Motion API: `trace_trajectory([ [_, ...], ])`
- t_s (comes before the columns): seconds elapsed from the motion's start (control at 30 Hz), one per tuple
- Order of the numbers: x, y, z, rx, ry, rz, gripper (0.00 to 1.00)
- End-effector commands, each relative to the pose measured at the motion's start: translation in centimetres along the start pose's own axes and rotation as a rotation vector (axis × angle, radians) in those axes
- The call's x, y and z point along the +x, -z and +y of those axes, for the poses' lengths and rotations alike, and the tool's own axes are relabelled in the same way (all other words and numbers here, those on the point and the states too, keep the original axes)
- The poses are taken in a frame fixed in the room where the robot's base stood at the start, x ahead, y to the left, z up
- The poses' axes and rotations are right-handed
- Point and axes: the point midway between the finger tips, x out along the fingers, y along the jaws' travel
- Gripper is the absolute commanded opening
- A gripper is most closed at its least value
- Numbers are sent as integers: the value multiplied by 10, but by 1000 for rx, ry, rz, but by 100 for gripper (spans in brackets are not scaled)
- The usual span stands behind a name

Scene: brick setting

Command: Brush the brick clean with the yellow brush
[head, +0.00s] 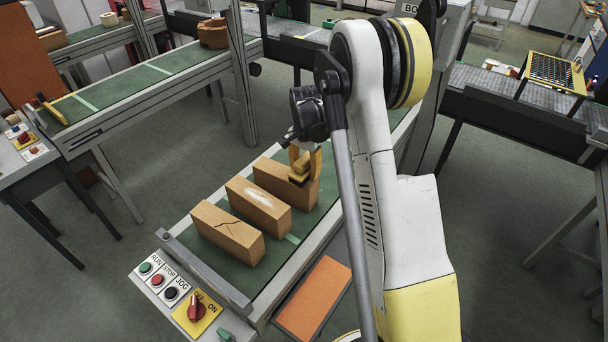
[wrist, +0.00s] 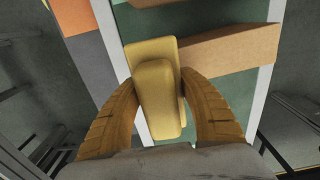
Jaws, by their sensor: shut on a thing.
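My gripper (head: 306,163) is shut on the yellow brush (wrist: 158,92), whose block and handle show between the two fingers in the wrist view. Three tan bricks lie side by side on the green belt. The middle brick (head: 258,206) has a whitish dusty patch on top. The front brick (head: 227,234) has a dark crack. The far brick (head: 273,180) is partly hidden by my gripper at its right end. In the wrist view the brush overlaps the end of a brick (wrist: 235,48); I cannot tell whether they touch.
The bricks rest on a green conveyor (head: 222,268) with pale side rails. A control panel with buttons and a red switch (head: 197,307) is at its near end. An orange-topped surface (head: 312,298) lies right of the belt. Another conveyor (head: 150,75) runs behind, left.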

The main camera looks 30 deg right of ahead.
Motion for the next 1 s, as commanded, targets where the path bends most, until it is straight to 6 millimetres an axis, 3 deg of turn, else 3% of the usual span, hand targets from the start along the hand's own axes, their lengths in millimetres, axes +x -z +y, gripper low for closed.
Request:
trace_trajectory([
  [0.5,-48,4,5,-6,0,0,11],
  [1.0,-51,5,5,-8,0,0,11],
])
